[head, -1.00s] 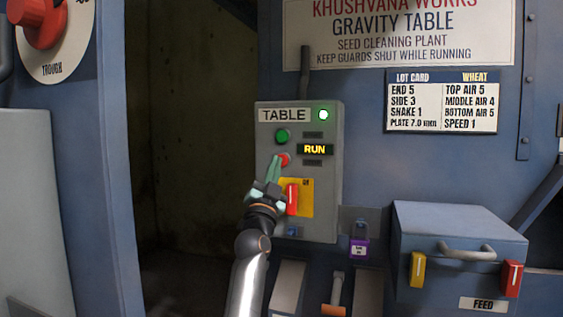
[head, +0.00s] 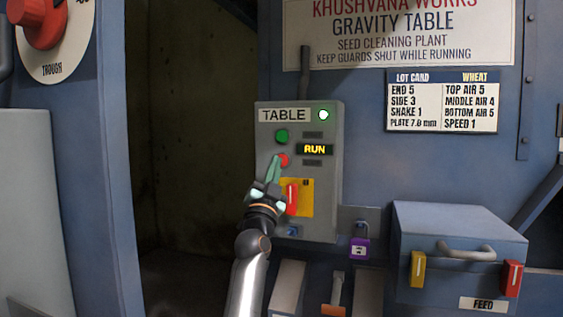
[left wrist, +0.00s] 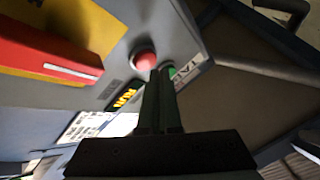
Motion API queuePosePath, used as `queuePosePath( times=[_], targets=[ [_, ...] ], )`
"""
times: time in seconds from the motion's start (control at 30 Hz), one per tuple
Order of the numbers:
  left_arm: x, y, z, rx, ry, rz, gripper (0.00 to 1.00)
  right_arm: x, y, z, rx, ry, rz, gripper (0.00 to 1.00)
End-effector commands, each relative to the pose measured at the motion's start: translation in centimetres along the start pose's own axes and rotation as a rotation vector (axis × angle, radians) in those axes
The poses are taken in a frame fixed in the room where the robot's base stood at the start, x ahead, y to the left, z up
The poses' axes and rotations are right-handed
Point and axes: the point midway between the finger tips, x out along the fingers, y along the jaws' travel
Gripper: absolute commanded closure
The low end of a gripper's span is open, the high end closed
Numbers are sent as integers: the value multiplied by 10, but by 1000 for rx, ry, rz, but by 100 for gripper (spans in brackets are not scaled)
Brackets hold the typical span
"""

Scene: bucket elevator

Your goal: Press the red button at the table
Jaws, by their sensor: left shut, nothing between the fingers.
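The red button (head: 284,160) is on the grey TABLE control box (head: 325,210), below the green button (head: 281,136). In the left wrist view the red button (left wrist: 144,60) shows just left of the fingertips (left wrist: 160,72). I cannot tell whether the fingertips touch the box or the button. My right gripper is not in view.
A red rotary handle (head: 292,198) on a yellow plate (head: 306,200) sits close below the red button. A purple padlock (head: 360,248) hangs at the box's lower right. The FEED box (head: 455,232) stands further right. A dark opening (head: 200,120) lies left of the control box.

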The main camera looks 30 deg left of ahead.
Motion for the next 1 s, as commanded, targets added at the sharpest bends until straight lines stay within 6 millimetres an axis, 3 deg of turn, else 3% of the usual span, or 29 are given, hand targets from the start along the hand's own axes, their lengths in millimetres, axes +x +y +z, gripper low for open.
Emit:
queuePosePath(
  times=[1.0],
  targets=[
    [7, 4, 4, 0, 0, 0, 100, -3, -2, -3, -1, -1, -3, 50]
  ],
)
